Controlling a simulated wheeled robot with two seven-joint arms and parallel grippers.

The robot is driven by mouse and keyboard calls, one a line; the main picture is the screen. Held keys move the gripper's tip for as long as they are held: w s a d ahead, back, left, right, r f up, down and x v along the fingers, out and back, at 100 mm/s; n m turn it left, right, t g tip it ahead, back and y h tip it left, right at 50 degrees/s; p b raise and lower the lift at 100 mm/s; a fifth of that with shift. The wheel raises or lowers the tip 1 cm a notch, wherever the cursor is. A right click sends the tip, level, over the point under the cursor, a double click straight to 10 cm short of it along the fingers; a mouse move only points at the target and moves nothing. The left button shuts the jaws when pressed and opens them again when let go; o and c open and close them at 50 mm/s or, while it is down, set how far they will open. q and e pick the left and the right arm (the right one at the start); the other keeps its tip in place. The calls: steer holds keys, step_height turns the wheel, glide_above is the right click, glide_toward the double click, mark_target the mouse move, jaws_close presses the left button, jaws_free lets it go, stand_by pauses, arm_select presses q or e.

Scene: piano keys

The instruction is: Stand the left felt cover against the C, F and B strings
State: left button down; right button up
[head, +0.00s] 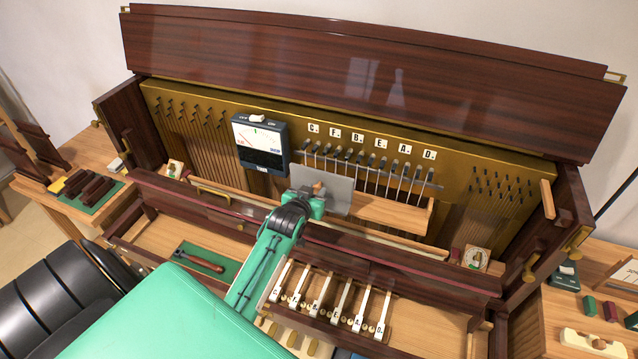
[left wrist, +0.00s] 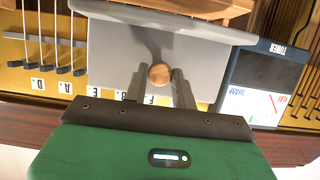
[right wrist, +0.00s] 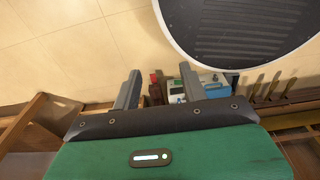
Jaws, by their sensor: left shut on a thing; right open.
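The left felt cover is a grey upright sheet (head: 335,192) with a round wooden knob; it also shows in the left wrist view (left wrist: 113,55). My left gripper (head: 316,192) is shut on that knob (left wrist: 159,75). The cover is in front of the string rows below the C, F and B labels (head: 335,133). Whether it touches the strings cannot be told. The strings under E, A and D (head: 405,180) show uncovered to its right. My right gripper (right wrist: 158,90) is open and empty above the floor, outside the head view.
A tuner meter (head: 260,143) stands close left of the cover. A wooden ledge (head: 390,212) runs right of it. Labelled white keys (head: 330,300) lie in front. A dark round-edged surface (right wrist: 235,25) is near my right gripper. Tools lie on side tables.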

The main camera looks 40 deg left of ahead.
mark_target(322, 183)
arm_select(q)
steer(key=shift+w, duration=0.15)
steer(key=b, duration=0.1)
steer(key=w+b, duration=0.1)
steer(key=shift+w+a+f+b, duration=0.15)
steer(key=shift+a+f+b, duration=0.05)
steer(key=shift+f+b, duration=0.1)
steer(key=b+x, duration=0.3)
steer(key=x, duration=0.1)
steer(key=shift+w+f+b, duration=0.1)
steer(key=shift+w+b, duration=0.15)
steer(key=shift+b, duration=0.05)
steer(key=shift+w+a+f+b, duration=0.1)
steer(key=shift+w+f+b, duration=0.05)
steer(key=shift+w+b, duration=0.2)
steer(key=shift+w+a+f+b, duration=0.25)
steer(key=shift+w+b, duration=0.25)
steer(key=shift+w, duration=0.15)
steer(key=shift+s+d+f, duration=0.1)
steer(key=shift+f, duration=0.25)
arm_select(e)
step_height(322, 183, down, 8)
steer(key=s, duration=0.2)
steer(key=shift+s, duration=0.35)
steer(key=shift+d, duration=0.4)
arm_select(q)
steer(key=shift+f, duration=0.1)
arm_select(e)
steer(key=shift+w+r, duration=0.1)
steer(key=shift+r, duration=0.1)
